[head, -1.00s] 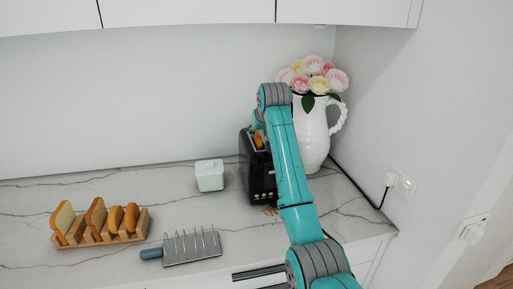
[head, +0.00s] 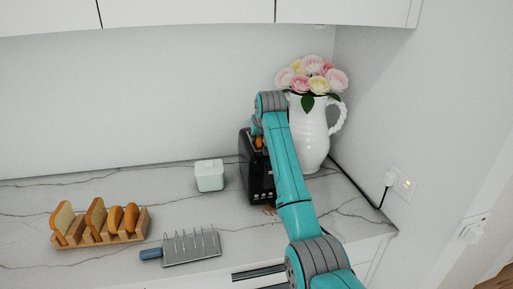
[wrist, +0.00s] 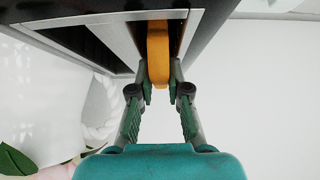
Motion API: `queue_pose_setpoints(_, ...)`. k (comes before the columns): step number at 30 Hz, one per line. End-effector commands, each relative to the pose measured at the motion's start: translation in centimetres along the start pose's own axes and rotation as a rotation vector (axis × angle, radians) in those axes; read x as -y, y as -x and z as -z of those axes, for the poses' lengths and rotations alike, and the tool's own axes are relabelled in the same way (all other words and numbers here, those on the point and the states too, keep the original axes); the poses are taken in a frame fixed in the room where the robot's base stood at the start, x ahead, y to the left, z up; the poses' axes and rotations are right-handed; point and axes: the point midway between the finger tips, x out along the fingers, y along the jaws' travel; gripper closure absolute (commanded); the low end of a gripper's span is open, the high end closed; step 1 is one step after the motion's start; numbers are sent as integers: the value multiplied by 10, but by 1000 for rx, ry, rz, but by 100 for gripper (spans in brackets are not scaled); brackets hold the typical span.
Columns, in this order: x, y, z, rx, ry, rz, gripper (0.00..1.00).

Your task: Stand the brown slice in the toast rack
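The brown slice (wrist: 158,50) stands on edge in a slot of the black toaster (head: 258,180), its end sticking out. It shows as a small orange-brown piece in the head view (head: 259,142). My gripper (wrist: 161,75) is at the toaster, with one finger on each side of the slice; a narrow gap seems to show beside it, so the fingers look open around it. In the head view my arm hides most of the gripper. The metal toast rack (head: 205,254), with several upright wire dividers and a blue handle, lies empty at the counter's front.
A wooden slotted holder (head: 110,241) with several bread slices stands at the left. A pale green lidded box (head: 209,176) is left of the toaster. A white jug (head: 314,133) of flowers stands close behind my arm, at the right wall. Crumbs lie before the toaster.

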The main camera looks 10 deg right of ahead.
Motion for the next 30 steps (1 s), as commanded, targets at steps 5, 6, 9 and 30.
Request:
queue_pose_setpoints(5, 0, 0, 0, 0, 0, 0, 100)
queue_pose_setpoints(6, 0, 0, 0, 0, 0, 0, 100)
queue_pose_setpoints(9, 0, 0, 0, 0, 0, 0, 100)
queue_pose_setpoints(30, 0, 37, 34, -2, 0, 0, 100)
